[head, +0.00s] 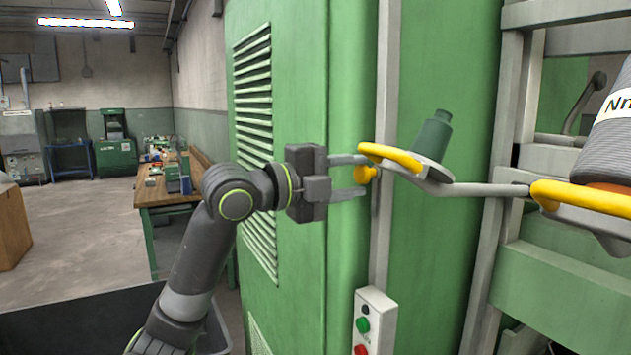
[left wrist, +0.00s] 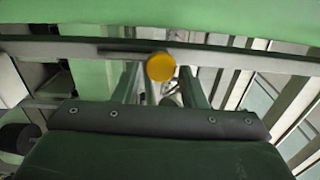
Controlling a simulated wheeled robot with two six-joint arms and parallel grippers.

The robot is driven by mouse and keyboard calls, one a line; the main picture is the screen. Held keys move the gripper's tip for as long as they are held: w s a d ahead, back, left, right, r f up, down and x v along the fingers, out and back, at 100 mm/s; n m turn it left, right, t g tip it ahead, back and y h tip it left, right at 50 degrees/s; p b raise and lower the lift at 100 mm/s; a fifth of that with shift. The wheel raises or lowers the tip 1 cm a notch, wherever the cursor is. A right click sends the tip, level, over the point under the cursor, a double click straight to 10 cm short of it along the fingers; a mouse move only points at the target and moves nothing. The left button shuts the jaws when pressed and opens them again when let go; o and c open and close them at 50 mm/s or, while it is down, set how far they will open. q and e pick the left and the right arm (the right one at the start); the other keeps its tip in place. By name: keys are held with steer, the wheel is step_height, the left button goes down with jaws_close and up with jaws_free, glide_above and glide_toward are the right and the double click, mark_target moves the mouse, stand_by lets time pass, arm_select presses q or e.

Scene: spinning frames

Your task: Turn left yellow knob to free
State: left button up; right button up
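The left yellow knob (head: 363,174) is a small round knob under the left end of a curved yellow handle (head: 391,157), beside the green cabinet. My left gripper (head: 358,177) points at it from the left. Its two fingers are apart, one above and one below the knob's height. In the left wrist view the knob (left wrist: 160,67) shows as a yellow disc between the fingertips of my left gripper (left wrist: 158,78). I cannot tell whether either finger touches it. My right gripper is not in view.
A green bobbin (head: 434,137) stands on the arm behind the yellow handle. Another yellow handle (head: 580,197) and a large grey spool (head: 610,140) are at the right. A button box (head: 374,322) is below. The green cabinet (head: 290,60) stands close behind my left arm.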

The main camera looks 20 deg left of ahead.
arm_select(q)
steer(key=b+v, duration=0.9)
steer(key=v, duration=0.8)
steer(key=shift+a+f, duration=0.1)
stand_by(0.6)
